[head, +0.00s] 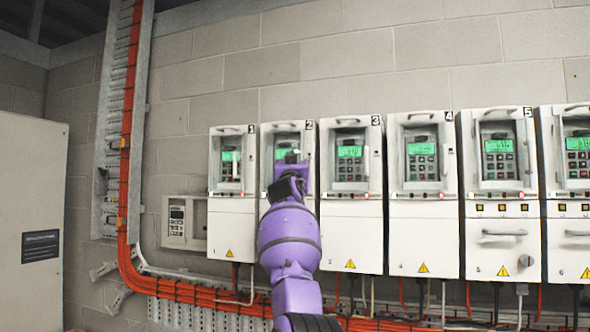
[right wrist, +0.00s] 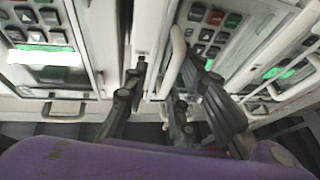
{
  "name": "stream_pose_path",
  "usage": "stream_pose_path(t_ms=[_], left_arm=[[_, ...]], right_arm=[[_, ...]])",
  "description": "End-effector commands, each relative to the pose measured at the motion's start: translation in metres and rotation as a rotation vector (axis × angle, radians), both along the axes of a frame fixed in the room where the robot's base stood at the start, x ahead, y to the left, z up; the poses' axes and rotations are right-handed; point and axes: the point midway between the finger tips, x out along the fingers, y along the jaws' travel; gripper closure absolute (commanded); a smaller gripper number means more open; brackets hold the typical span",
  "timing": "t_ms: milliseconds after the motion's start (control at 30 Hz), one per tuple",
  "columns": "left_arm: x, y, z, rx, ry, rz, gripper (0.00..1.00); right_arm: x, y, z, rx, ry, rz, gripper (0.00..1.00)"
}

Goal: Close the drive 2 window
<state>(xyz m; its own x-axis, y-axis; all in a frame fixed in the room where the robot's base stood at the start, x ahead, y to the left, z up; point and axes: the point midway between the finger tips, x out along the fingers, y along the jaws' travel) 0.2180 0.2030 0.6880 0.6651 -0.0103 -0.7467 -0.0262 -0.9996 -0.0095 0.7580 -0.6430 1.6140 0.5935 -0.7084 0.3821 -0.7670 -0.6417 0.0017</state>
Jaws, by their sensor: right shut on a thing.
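Drive 2 (head: 287,128) is a white cabinet with a green display, second from the left in the head view. My right arm hides most of its keypad and its lower front. My right gripper (head: 291,165) is in front of its window area. In the right wrist view the gripper's dark fingers (right wrist: 160,82) are on either side of a pale window frame edge with a white bar handle (right wrist: 177,62), and they are shut on the handle. The frame appears to stand out from the cabinet, seen nearly edge-on; its exact angle is unclear. My left gripper is not in view.
Drive 1 (head: 232,215) stands close on the left and drive 3 (head: 351,225) close on the right. More drives continue to the right. Orange cables (head: 190,290) run below the row. A grey cabinet (head: 30,190) stands at far left.

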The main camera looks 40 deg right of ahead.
Motion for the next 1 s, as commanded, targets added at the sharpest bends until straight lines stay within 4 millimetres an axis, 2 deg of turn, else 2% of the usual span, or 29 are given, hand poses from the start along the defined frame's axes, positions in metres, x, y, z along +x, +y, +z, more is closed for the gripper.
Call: stream_pose_path(t_ms=[167, 633, 800, 1000], left_arm=[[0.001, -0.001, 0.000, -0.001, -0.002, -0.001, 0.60], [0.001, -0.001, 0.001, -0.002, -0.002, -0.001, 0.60], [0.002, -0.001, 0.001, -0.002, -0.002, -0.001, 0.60], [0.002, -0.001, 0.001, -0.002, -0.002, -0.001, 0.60]], right_arm=[[-0.014, 0.011, -0.008, 0.001, -0.004, -0.005, 0.83], [-0.057, 0.070, -0.037, -0.003, -0.002, 0.001, 0.83], [-0.065, 0.081, -0.042, -0.004, -0.002, 0.001, 0.83], [-0.067, 0.084, -0.044, -0.003, 0.000, 0.001, 0.83]])
